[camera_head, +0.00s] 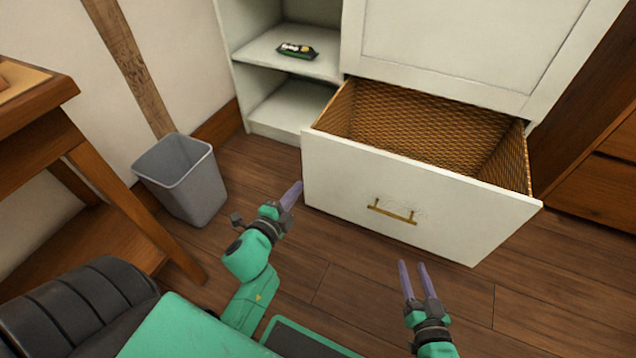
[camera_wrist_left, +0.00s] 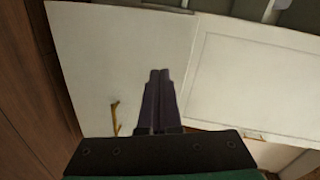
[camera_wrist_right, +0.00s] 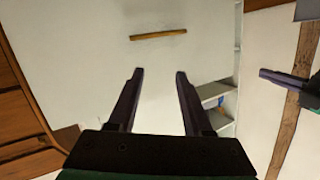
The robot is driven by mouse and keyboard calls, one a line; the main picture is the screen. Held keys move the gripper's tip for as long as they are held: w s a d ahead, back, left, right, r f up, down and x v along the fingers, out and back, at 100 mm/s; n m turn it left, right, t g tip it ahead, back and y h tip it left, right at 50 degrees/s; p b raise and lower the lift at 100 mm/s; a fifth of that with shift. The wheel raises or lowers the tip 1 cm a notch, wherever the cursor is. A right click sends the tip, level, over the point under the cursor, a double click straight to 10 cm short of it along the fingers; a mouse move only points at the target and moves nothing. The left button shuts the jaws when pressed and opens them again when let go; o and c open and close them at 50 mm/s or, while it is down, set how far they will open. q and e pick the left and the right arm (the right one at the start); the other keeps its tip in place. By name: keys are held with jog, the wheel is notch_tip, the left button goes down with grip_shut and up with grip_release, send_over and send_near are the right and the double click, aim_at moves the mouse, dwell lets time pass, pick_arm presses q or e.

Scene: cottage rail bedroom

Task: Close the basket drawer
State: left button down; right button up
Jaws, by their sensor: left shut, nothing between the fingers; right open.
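The basket drawer (camera_head: 415,200) is pulled well out of the white cabinet, with a white front, a woven inside and a brass handle (camera_head: 392,212). Its inside looks empty. My left gripper (camera_head: 293,192) is shut and empty, close to the left edge of the drawer front; I cannot tell if it touches. It also shows shut in the left wrist view (camera_wrist_left: 159,75). My right gripper (camera_head: 411,266) is open and empty in front of the drawer front, below and right of the handle. In the right wrist view it is open (camera_wrist_right: 158,74), with the handle (camera_wrist_right: 158,36) beyond the fingertips.
A grey bin (camera_head: 183,178) stands on the floor at left, near a wooden desk (camera_head: 60,130). Open shelves beside the drawer hold a small dark item (camera_head: 297,51). A wooden cabinet (camera_head: 600,180) stands at right. The floor before the drawer is clear.

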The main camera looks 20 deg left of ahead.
pick_arm(q)
notch_tip(320, 180, up, 3)
jog(key=m+t+b, duration=0.2)
jog(key=m, duration=0.1)
send_near(323, 140)
jog(key=w, duration=0.3)
jog(key=w+b, duration=0.1)
jog(key=w, duration=0.2)
jog(key=shift+w+n+b, duration=0.3)
jog(key=shift+w, duration=0.1)
pick_arm(e)
jog(key=w+r+t+y, duration=0.1)
jog(key=r+t, duration=0.3)
jog(key=r, duration=0.7)
jog(key=w+r+t+y, duration=0.1)
jog(key=w+r+t, duration=0.3)
jog(key=r, duration=0.6)
jog(key=shift+w+d+r, duration=0.2)
jog(key=shift+d+r, duration=0.15)
jog(key=shift+f+n, duration=0.15)
jog(key=shift+n, duration=0.15)
pick_arm(q)
jog(key=shift+w, duration=0.1)
pick_arm(e)
jog(key=shift+a, duration=0.1)
